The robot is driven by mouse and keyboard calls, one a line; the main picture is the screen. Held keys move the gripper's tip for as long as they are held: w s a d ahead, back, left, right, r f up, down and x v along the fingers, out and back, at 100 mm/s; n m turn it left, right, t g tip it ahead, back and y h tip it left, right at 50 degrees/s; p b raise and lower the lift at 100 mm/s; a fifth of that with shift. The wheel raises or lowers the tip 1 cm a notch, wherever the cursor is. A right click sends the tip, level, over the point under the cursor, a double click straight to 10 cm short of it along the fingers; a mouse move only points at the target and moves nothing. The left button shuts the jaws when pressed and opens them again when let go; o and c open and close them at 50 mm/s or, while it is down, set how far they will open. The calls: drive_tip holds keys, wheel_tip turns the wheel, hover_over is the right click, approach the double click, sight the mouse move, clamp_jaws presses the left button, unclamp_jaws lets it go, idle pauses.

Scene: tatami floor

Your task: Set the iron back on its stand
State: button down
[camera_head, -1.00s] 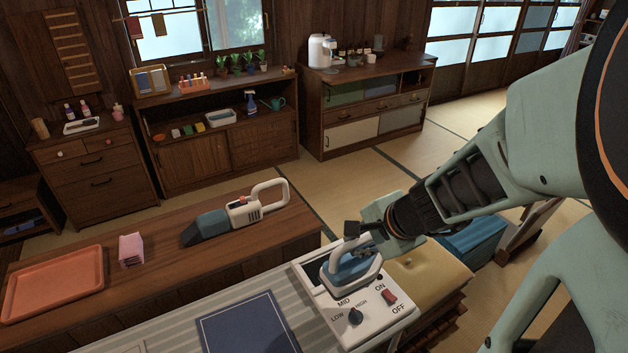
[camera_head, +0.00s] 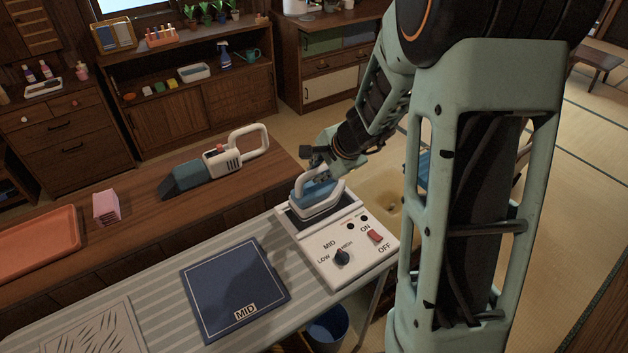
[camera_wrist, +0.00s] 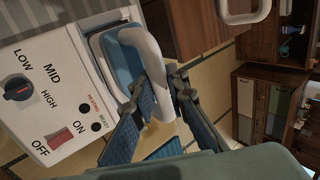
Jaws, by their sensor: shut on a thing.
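The iron (camera_head: 325,207), blue and white with a white loop handle, is at the stand (camera_head: 362,262), over the dark rest at the panel's far end. It also shows in the wrist view (camera_wrist: 119,62). I cannot tell whether its sole touches the rest. My gripper (camera_head: 318,172) is shut on the iron's handle; in the wrist view its fingers (camera_wrist: 155,95) lie on both sides of the handle. The white stand panel (camera_wrist: 75,85) has a dark LOW/MID/HIGH knob (camera_head: 342,257) and a red ON/OFF switch (camera_head: 375,236).
The stand is on a striped ironing board (camera_head: 165,300) beside a folded navy cloth (camera_head: 232,280) marked MID. Behind is a wooden counter with a handheld vacuum (camera_head: 215,163), pink stack (camera_head: 106,207) and orange tray (camera_head: 40,245). A blue bin (camera_head: 328,328) stands below the board.

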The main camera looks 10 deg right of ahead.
sight(316, 186)
drive_tip(key=shift+w+f, duration=0.2)
drive_tip(key=shift+w, duration=0.1)
drive_tip(key=f+b, duration=0.2)
drive_tip(key=f, duration=0.1)
drive_tip(key=shift+w+a, duration=0.1)
drive_tip(key=shift+w, duration=0.2)
drive_tip(key=shift+f+b, duration=0.35)
drive_tip(key=shift+f, duration=0.1)
drive_tip(key=c, duration=1.9)
unclamp_jaws()
drive_tip(key=shift+s+f, duration=0.1)
drive_tip(key=shift+s+r, duration=0.1)
drive_tip(key=shift+r, duration=0.35)
drive_tip(key=p+v, duration=0.3)
drive_tip(key=v, duration=0.8)
drive_tip(key=shift+s, duration=0.15)
